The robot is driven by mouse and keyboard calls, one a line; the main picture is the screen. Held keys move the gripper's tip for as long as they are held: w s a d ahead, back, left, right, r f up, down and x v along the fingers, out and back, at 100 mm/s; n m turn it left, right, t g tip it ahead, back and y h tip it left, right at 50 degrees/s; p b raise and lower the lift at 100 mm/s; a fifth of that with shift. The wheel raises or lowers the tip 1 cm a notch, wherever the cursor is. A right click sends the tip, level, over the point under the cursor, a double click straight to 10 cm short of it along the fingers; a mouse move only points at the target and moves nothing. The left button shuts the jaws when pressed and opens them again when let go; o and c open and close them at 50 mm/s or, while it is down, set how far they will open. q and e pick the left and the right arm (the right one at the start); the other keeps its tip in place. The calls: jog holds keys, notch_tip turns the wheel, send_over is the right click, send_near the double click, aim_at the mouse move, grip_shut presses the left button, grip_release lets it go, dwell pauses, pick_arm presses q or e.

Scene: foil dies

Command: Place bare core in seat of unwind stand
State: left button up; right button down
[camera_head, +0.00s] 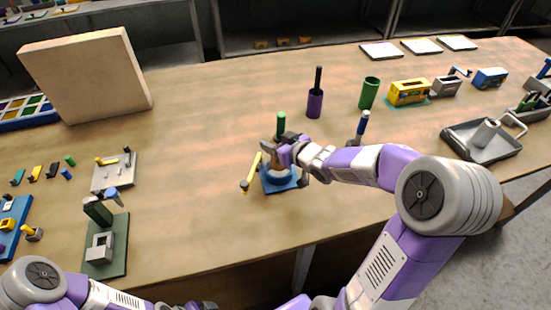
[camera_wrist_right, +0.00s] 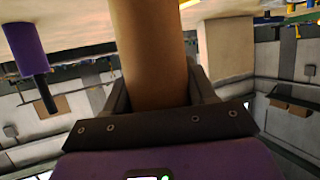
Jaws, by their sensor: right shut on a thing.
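The unwind stand appears to be the blue base (camera_head: 280,187) near the middle of the table, with a round blue seat and a yellow arm (camera_head: 252,172) at its left. My right gripper (camera_head: 280,155) is over this stand in the head view and hides much of it. In the right wrist view, the gripper (camera_wrist_right: 158,100) is shut on the bare core, a plain brown tube (camera_wrist_right: 155,50). Whether the core touches the seat is hidden. My left arm shows at the bottom left; only dark parts of its gripper (camera_head: 203,305) show at the lower edge.
A green post (camera_head: 281,124) rises just behind my right gripper. A purple holder (camera_head: 314,104) and a green cylinder (camera_head: 369,93) stand farther back. A blue-topped post (camera_head: 362,124) is behind my right forearm. A grey tray (camera_head: 470,145) lies at right.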

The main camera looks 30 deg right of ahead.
jog(key=shift+f+b, duration=1.05)
jog(key=shift+f, duration=0.95)
jog(key=shift+f, duration=0.2)
jog(key=shift+c, duration=1.8)
grip_release()
jog(key=shift+r, duration=0.15)
